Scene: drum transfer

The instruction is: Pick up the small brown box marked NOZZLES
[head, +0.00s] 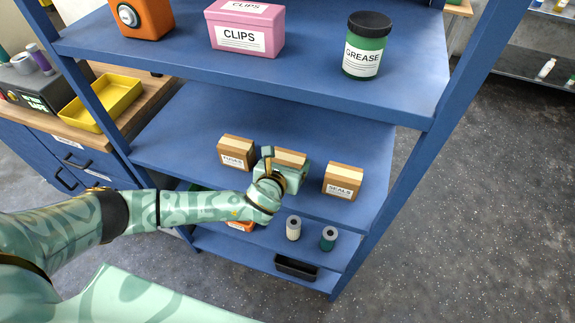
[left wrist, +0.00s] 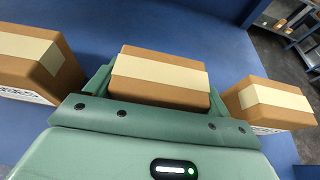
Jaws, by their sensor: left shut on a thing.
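Three small brown boxes with pale tape stand in a row on the blue middle shelf. The middle brown box (head: 291,157) is between the fingers of my left gripper (head: 285,162), which is shut on it. The left wrist view shows this box (left wrist: 160,78) with a finger at each side. Its label is hidden behind the gripper, so I cannot read NOZZLES on it. I cannot tell whether it is clear of the shelf. The left box (head: 236,152) appears to read FUSES, and the right box (head: 343,181) reads SEALS. My right gripper is not in view.
Both neighbouring boxes stand close beside my left gripper. The shelf above (head: 300,75) holds an orange box, a pink CLIPS box (head: 245,27) and a green GREASE jar (head: 367,45). Blue posts (head: 440,130) frame the rack. Small rolls and a black tray (head: 296,268) sit lower.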

